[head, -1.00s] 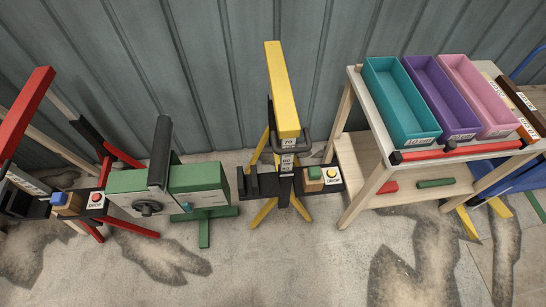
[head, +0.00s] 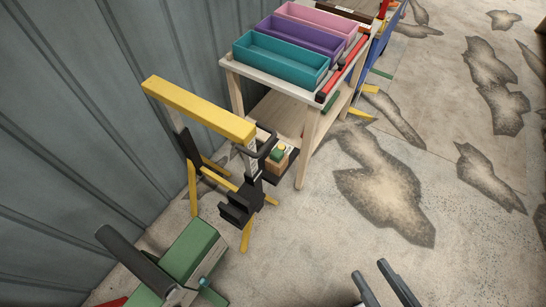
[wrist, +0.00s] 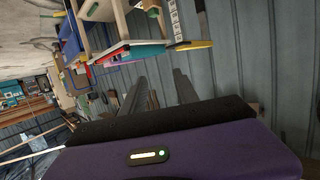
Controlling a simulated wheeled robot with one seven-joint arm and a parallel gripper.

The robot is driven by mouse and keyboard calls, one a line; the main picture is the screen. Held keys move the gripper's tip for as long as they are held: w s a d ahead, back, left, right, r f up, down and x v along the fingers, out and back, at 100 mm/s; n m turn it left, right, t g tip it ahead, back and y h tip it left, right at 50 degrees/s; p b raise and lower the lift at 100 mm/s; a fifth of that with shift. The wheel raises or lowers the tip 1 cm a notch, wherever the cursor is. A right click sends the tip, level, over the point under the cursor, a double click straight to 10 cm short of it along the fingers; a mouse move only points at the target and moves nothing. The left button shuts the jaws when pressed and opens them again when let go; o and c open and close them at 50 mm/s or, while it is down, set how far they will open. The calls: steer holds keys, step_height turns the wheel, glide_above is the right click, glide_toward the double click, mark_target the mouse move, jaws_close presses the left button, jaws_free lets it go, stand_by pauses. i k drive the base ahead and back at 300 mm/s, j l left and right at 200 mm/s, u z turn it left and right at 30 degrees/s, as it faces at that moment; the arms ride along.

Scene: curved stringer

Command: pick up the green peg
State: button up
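My gripper (head: 383,284) is at the bottom of the head view, over bare floor, well in front of both green pieces. Its two dark fingers stand apart with nothing between them. The wrist view also shows the gripper (wrist: 158,90) open and empty.
The wooden workbench (head: 308,135) carries teal (head: 280,62), purple (head: 303,37) and pink (head: 318,18) bins. The yellow-beamed stand (head: 200,108) and a green machine (head: 190,250) stand along the corrugated wall. The stained concrete floor (head: 450,255) at right is open.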

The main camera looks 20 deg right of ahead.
mark_target(276, 155)
steer(key=i+l+z, duration=0.15)
steer(key=l, duration=0.25)
steer(key=i+l+z, duration=0.15)
steer(key=l, duration=0.25)
steer(key=i+l+z, duration=0.1)
steer(key=i+l, duration=0.2)
steer(key=l, duration=0.1)
